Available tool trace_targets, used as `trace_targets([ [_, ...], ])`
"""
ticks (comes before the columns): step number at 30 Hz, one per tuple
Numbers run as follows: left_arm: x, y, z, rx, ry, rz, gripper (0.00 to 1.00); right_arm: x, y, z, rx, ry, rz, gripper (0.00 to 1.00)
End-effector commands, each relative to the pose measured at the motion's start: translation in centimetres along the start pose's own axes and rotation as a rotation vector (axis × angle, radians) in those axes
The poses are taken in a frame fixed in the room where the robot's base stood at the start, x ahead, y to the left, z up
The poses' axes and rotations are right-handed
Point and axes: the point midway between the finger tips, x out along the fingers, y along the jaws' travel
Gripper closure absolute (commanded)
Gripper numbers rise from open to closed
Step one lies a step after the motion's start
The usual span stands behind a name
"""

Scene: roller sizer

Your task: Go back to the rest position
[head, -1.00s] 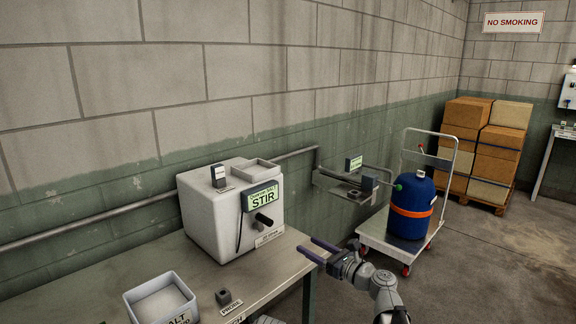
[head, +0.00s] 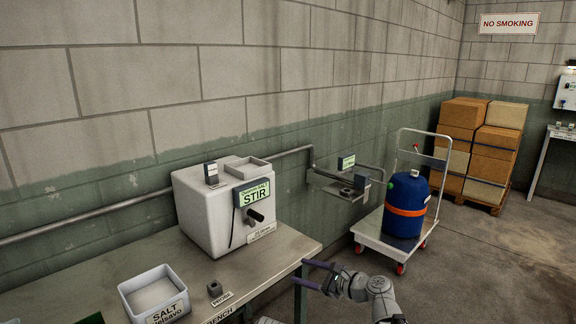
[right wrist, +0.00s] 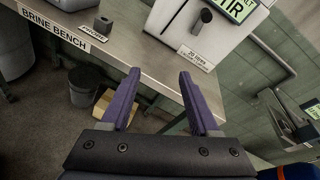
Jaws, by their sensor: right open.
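My right gripper (head: 308,275) is open and empty at the right end of the bench (head: 270,268), by its front corner. In the right wrist view its two purple fingers (right wrist: 163,102) stand apart with nothing between them, and the bench edge lies beyond them. My left gripper is not in view. The white machine (head: 202,222) stands on the bench with a green display reading STIR (head: 256,193) and a black handle on its front.
A salt tub (head: 136,301) and a small dark probe block (head: 214,289) are on the bench. A trolley (head: 368,236) with a blue drum (head: 406,190) stands to the right. Stacked boxes (head: 497,140) are behind it. A bucket (right wrist: 84,88) is under the bench. Floor at right is clear.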

Motion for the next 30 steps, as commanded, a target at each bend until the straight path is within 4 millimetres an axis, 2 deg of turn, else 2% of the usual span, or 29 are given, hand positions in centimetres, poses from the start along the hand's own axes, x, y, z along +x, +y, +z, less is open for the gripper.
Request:
trace_targets([
  [5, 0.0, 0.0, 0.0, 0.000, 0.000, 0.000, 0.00, -0.6, 4.2, -2.6, -0.303, 0.125, 0.145, 0.38],
  [10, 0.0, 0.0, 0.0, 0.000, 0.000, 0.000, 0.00, -2.8, 9.1, -6.8, -0.713, 0.270, 0.401, 0.38],
  [12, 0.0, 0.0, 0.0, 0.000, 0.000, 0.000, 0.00, -4.6, 11.2, -9.1, -0.913, 0.327, 0.559, 0.38],
  [15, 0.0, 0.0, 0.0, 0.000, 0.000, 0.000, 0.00, -7.7, 13.2, -11.9, -1.150, 0.381, 0.784, 0.38],
  [21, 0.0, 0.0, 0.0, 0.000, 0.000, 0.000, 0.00, -13.7, 15.1, -15.4, -1.461, 0.410, 1.196, 0.38],
  [25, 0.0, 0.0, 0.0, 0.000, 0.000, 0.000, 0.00, -17.3, 15.6, -16.5, -1.585, 0.392, 1.447, 0.38],
  [27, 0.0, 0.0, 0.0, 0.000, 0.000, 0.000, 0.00, -15.7, 17.2, -15.4, -1.612, 0.349, 1.474, 0.38],
  [30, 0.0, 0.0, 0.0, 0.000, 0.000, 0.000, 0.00, -14.6, 19.1, -14.3, -1.645, 0.305, 1.529, 0.38],
])
